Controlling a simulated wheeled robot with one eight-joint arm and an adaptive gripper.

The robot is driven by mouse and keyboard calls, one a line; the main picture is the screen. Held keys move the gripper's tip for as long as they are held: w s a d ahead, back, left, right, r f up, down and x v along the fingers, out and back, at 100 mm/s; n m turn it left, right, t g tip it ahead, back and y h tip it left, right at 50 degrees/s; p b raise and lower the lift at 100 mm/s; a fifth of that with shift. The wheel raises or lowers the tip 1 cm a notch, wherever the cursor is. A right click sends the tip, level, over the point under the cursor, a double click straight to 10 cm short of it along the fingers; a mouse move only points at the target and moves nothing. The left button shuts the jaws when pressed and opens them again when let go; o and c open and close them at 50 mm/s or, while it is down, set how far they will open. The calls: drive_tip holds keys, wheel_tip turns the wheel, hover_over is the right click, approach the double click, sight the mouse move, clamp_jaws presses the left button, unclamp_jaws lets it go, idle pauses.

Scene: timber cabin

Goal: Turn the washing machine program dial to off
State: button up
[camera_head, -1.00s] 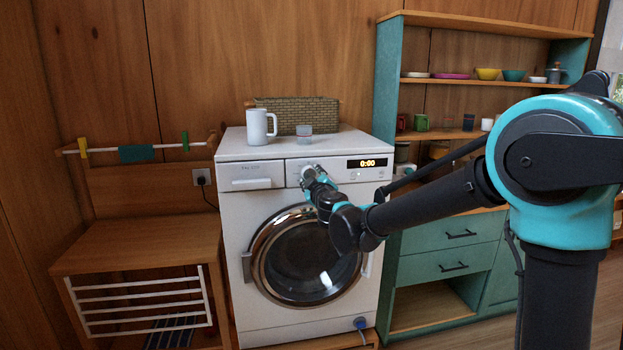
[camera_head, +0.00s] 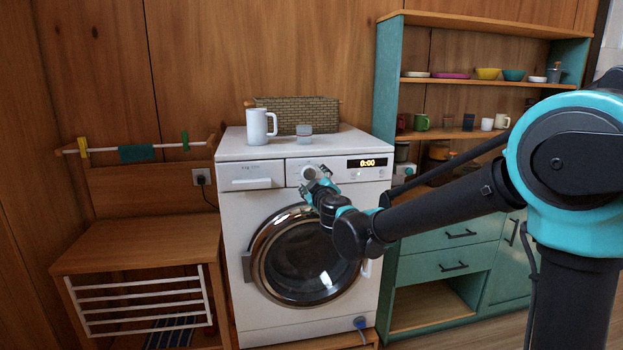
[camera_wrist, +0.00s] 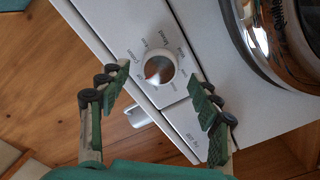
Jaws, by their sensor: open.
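The white washing machine (camera_head: 236,206) stands against the timber wall, with its round door below the control panel. Its program dial (camera_head: 309,173) is on the panel, left of the display, partly hidden by my gripper in the head view. In the wrist view the dial (camera_wrist: 159,70) is a round knob with printed labels around it, and its face looks reddish-brown and grey. My gripper (camera_wrist: 163,88) is open and empty. Its fingertips are spread to either side of the dial, a little nearer the camera, with no visible contact. My gripper also shows in the head view (camera_head: 313,183).
The display (camera_head: 367,163) reads 0:00. A teal cabinet (camera_head: 440,262) is right; a wooden bench (camera_head: 140,245) is left.

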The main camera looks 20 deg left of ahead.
drive_tip(key=v, duration=0.9)
drive_tip(key=shift+s, duration=0.25)
drive_tip(key=shift+d, duration=0.1)
